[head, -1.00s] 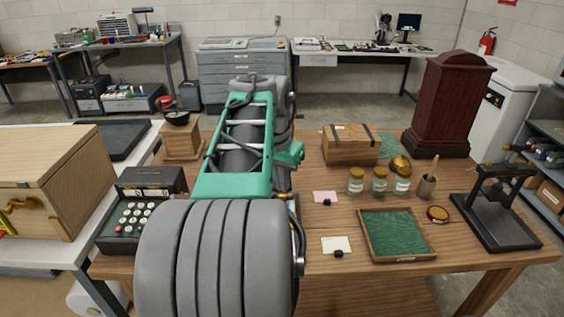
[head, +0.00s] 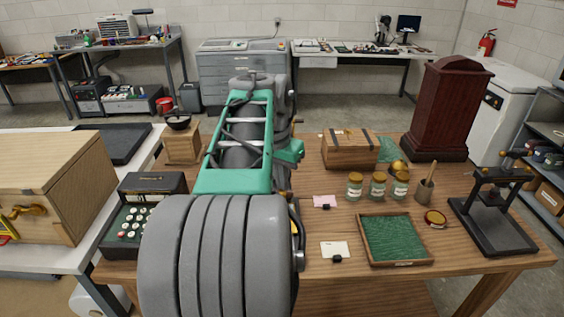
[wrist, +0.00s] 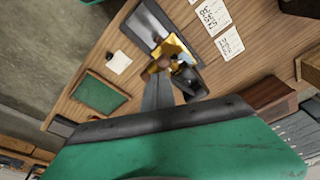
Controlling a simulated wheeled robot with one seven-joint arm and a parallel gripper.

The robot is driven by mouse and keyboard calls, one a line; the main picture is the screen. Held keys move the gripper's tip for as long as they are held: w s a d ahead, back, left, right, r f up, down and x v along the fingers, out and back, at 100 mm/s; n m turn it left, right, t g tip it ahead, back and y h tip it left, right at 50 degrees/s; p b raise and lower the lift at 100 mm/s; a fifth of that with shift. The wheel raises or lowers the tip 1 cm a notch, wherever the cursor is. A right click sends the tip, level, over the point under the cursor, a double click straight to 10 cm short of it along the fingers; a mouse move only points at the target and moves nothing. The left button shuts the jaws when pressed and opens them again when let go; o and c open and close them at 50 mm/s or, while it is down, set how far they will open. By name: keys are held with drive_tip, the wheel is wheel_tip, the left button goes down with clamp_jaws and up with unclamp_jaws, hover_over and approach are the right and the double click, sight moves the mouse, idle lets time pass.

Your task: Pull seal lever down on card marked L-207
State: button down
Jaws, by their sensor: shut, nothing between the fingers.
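In the wrist view my gripper (wrist: 160,78) shows as narrow grey fingers, shut and empty. The fingertips reach a brass-yellow and dark fitting (wrist: 172,48) beside a dark rectangular base; I cannot tell whether they touch it. Which part of this fitting is a lever is unclear. Two white cards with large black writing, an upper card (wrist: 213,15) and a lower card (wrist: 229,43), lie to its right; the writing is too blurred to read, so I cannot tell which is L-207. In the head view my arm hides the gripper and the fitting.
A black press (head: 492,210) is at right, an adding machine (head: 140,215) at left. A wooden box (head: 350,150) is behind.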

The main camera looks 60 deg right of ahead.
drive_tip(key=r+p, duration=0.2)
drive_tip(key=d+r+p, duration=0.1)
drive_tip(key=shift+w+r, duration=0.15)
drive_tip(key=shift+w, duration=0.1)
drive_tip(key=r+p, duration=0.1)
drive_tip(key=d+r+p, duration=0.1)
drive_tip(key=p, duration=0.1)
drive_tip(key=shift+w+d+r, duration=0.2)
drive_tip(key=shift+w+r, duration=0.05)
drive_tip(key=shift+w, duration=0.1)
